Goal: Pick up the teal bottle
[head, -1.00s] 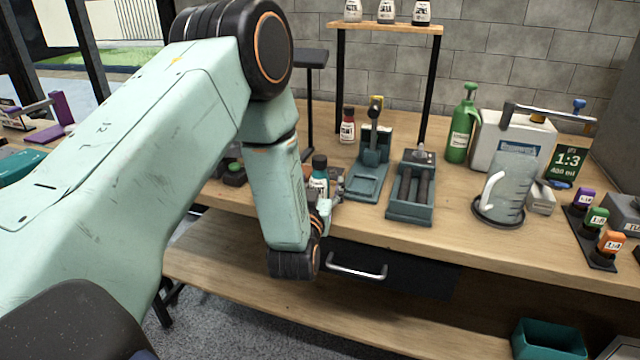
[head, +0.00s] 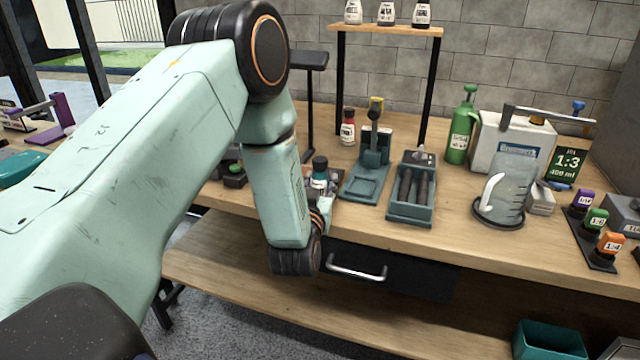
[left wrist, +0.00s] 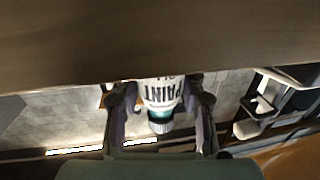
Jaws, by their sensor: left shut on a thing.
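The teal bottle (head: 319,175) has a dark cap and a white label. It is upright near the front edge of the workbench, left of centre in the head view. My left gripper (head: 325,186) is around it, partly hidden by my own forearm and wrist. In the left wrist view the bottle (left wrist: 160,95) appears upside down with "PAINT" on its label. It sits between the two fingers of my left gripper (left wrist: 160,103), which are shut on it. I cannot tell whether its base touches the bench. My right gripper is not in view.
A red-labelled bottle (head: 347,130) stands behind. A teal stand (head: 366,190) and a teal tray (head: 411,211) with dark rods are close on the right. A shelf (head: 385,28) with small bottles rises behind.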

